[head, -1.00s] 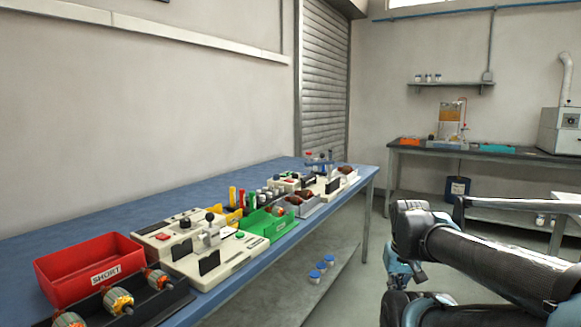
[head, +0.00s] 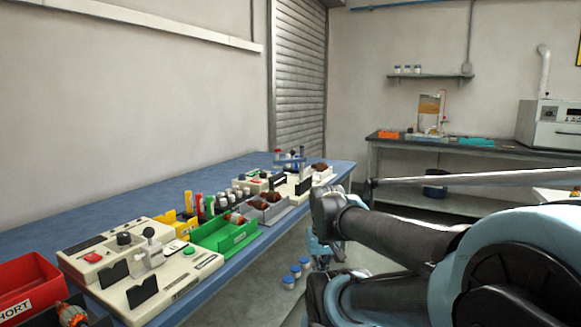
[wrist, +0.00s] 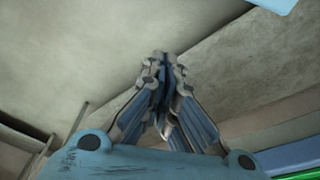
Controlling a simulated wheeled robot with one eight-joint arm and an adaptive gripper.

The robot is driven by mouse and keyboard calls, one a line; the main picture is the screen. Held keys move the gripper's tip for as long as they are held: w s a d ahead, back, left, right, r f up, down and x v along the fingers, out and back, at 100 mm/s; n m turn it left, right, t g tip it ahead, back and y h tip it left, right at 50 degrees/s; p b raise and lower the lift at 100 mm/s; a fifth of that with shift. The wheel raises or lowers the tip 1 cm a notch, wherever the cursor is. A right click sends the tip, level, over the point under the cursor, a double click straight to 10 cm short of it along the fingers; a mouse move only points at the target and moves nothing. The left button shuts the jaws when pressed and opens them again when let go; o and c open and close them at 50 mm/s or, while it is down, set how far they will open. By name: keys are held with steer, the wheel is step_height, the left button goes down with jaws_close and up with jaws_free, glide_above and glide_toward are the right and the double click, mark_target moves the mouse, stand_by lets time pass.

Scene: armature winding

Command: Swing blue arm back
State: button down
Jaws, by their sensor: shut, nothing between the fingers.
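A small blue part (head: 289,156), which may be the blue arm, stands on the far-end device of the blue-topped bench in the head view. It is too small and crowded there to tell its position. My gripper shows in the wrist view (wrist: 163,68) with its fingers together and nothing between them. Bare floor and wall-like surfaces lie behind the fingers. In the head view my gripper hangs beside the bench's right edge, mostly hidden by my arm, apart from the bench devices.
The blue-topped bench (head: 40,232) carries a near white device (head: 160,295), a green bin (head: 228,237), a grey bin (head: 268,212) and a red bin (head: 25,283). A second bench (head: 480,151) stands against the back wall.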

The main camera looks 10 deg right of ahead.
mark_target(290, 162)
steer(key=w+a+r+m+t+y, duration=0.1)
steer(key=w+a+r+t+y, duration=0.1)
steer(key=w, duration=0.5)
steer(key=w+a+r+m+t+y, duration=0.2)
steer(key=w+r, duration=0.3)
steer(key=w, duration=0.3)
steer(key=w+a+r+m+t+y, duration=0.1)
steer(key=w+a+r, duration=0.3)
steer(key=w, duration=0.4)
steer(key=shift+w+a+r+m+t+y, duration=0.1)
steer(key=shift+a+r+m+t+y, duration=0.1)
steer(key=shift+m+t+y, duration=0.4)
steer(key=w+d+r+m+t, duration=0.3)
steer(key=w+d, duration=0.3)
steer(key=w, duration=0.3)
steer(key=w+d+r+m+t, duration=0.4)
steer(key=w+d+m+t, duration=0.1)
steer(key=w, duration=0.5)
steer(key=shift+w+d+m+t+h, duration=0.3)
steer(key=shift+d+m+t, duration=0.1)
steer(key=shift+d+m, duration=0.55)
steer(key=shift+w, duration=0.1)
steer(key=shift+n, duration=0.25)
steer(key=x, duration=1.3)
steer(key=shift+w, duration=0.4)
steer(key=shift+h, duration=0.3)
